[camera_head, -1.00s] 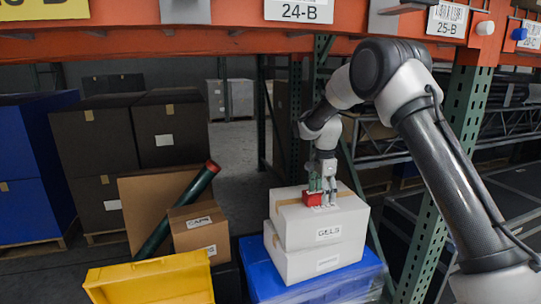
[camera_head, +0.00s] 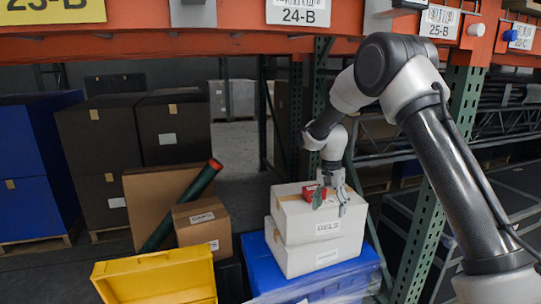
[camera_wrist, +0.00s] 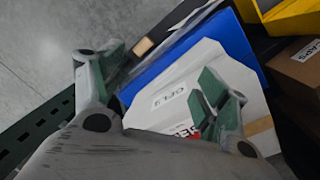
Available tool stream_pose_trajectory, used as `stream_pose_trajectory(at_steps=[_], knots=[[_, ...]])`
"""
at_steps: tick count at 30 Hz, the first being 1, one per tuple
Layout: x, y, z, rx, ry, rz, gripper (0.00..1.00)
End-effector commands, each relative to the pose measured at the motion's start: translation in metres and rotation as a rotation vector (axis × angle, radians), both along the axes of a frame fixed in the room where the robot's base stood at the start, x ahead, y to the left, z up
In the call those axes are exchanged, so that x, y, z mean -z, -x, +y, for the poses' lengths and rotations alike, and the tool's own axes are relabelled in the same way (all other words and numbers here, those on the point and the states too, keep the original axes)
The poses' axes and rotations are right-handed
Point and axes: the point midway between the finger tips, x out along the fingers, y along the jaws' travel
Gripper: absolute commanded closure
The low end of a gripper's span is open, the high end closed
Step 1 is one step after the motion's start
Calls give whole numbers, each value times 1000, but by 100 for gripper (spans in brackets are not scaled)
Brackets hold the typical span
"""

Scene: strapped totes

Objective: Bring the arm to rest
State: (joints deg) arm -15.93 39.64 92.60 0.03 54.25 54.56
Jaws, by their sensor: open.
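My gripper (camera_head: 331,196) is open, at the end of my arm, low over the upper white box (camera_head: 318,222) labelled GELS. In the wrist view my gripper (camera_wrist: 160,82) shows its two green-padded fingers spread wide with nothing between them. A small red item (camera_head: 309,191) lies on top of the white box, next to one finger.
The white boxes stand on a blue tote (camera_head: 262,272). A yellow tote (camera_head: 150,280), a brown carton (camera_head: 201,222) and a dark green tube (camera_head: 180,207) are at left. A green rack post (camera_head: 420,243) is close at right, and an orange beam (camera_head: 230,43) crosses above.

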Motion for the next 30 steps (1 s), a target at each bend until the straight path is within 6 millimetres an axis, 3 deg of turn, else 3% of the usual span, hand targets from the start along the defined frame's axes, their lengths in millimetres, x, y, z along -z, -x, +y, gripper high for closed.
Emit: stream_pose_trajectory(at_steps=[5,11,18,24,30], knots=[[-32,48,-21,-236,-25,31,25],[-86,111,-54,-472,-58,20,25],[-153,217,-102,-711,-77,-59,25],[-184,301,-132,-780,-51,-169,25],[-201,359,-151,-729,-1,-312,25]])
